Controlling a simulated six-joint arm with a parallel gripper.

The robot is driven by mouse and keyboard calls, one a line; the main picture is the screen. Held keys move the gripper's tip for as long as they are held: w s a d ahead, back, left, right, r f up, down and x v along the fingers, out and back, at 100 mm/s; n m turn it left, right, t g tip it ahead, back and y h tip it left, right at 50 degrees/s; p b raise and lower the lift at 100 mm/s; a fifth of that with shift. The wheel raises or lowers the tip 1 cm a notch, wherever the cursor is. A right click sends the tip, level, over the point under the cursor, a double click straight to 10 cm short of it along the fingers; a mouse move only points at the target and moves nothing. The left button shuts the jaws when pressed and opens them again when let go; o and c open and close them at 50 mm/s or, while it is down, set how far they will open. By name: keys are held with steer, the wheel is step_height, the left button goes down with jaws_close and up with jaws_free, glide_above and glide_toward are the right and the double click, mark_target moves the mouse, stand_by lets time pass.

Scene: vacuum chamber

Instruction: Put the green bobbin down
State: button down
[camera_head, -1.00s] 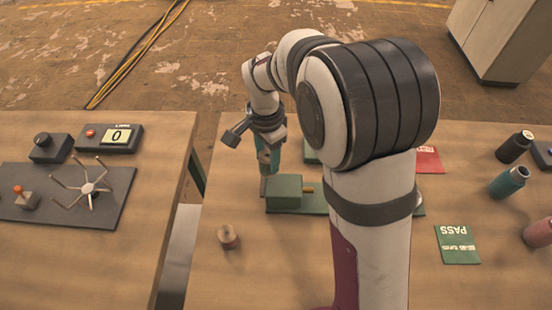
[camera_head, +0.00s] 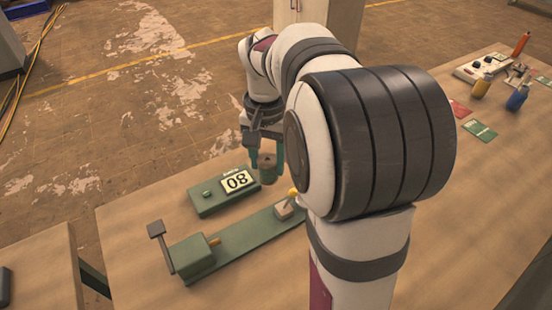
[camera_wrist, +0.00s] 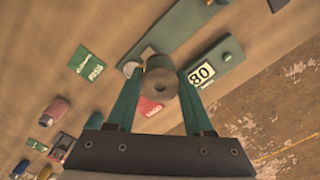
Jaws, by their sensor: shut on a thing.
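My gripper (camera_head: 266,160) is shut on a dull olive-green bobbin (camera_head: 267,169), which sits between its two green fingers. In the head view the bobbin is beside the far right end of a green counter box (camera_head: 208,203). My arm hides part of the table to the right.
A green PASS card (camera_wrist: 88,65) and red card (camera_wrist: 151,105) lie on the table (camera_head: 150,205).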

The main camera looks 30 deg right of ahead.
steer(key=s+d+f+m, duration=0.4)
steer(key=s+d+m, duration=0.1)
steer(key=d+m, duration=0.4)
steer(key=s+d+f+m, duration=0.5)
steer(key=d+m, duration=0.3)
steer(key=w+a+f, duration=0.1)
steer(key=w+f, duration=0.1)
steer(key=w, duration=0.1)
steer(key=w+a+f, duration=0.2)
steer(key=w, duration=0.2)
steer(key=w+a+f, duration=0.1)
steer(key=w+f, duration=0.1)
steer(key=w, duration=0.1)
steer(key=shift+w+a+f, duration=0.25)
steer(key=shift+a+f, duration=0.05)
steer(key=shift+f, duration=0.1)
step_height(320, 180, down, 3)
steer(key=shift+w+f, duration=0.1)
steer(key=shift+f, duration=0.4)
steer(key=shift+c, duration=1.4)
jaws_free()
